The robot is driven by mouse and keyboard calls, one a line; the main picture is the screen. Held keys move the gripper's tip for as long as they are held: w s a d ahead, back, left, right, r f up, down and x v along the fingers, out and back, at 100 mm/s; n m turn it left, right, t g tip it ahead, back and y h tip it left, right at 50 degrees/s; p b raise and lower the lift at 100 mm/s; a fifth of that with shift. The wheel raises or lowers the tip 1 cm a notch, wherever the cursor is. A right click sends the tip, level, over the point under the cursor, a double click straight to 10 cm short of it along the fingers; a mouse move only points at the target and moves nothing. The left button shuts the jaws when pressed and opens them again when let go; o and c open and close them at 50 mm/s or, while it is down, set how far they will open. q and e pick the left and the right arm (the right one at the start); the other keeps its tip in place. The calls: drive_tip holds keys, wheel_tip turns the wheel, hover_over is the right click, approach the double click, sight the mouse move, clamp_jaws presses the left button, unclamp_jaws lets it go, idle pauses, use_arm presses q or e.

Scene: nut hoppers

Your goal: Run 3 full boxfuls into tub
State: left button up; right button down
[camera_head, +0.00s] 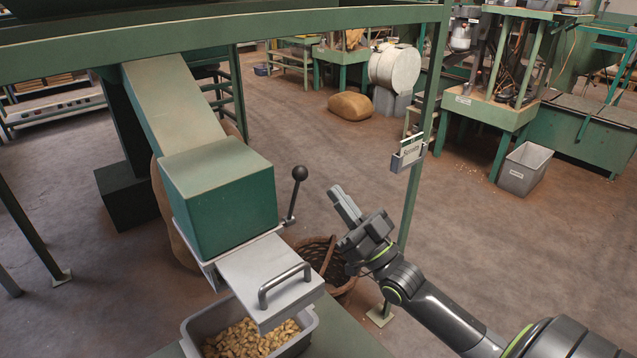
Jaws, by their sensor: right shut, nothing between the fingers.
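A green measuring box (222,205) sits at the foot of a sloping chute (172,98). A lever with a black ball knob (300,173) stands upright at the box's right side. A pale metal slide plate (262,268) with a bar handle (285,284) sticks out from under the box. Below it is a grey tub (312,322) with light brown nuts (250,338) in it; the plate hides part of the tub. My right gripper (341,195) is shut and empty, to the right of the knob and apart from it. My left gripper is not in view.
A wicker basket (345,285) stands on the floor behind my right gripper. A green beam (250,28) crosses the top. A grey bin (525,168) stands farther back. Open floor lies between.

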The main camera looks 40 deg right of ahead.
use_arm(q)
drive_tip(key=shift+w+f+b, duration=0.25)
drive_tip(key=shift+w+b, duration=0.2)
drive_tip(key=shift+b, duration=0.15)
use_arm(e)
drive_tip(key=w, duration=0.1)
drive_tip(key=w+a, duration=0.1)
drive_tip(key=w, duration=0.3)
drive_tip(key=shift+w+a+r, duration=0.1)
drive_tip(key=shift+a+r, duration=0.1)
drive_tip(key=shift+r, duration=0.15)
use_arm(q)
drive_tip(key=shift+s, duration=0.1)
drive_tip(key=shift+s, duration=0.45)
use_arm(e)
drive_tip(key=shift+x, duration=1)
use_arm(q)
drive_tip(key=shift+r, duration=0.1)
use_arm(e)
drive_tip(key=shift+d+f, duration=0.1)
drive_tip(key=shift+d, duration=0.1)
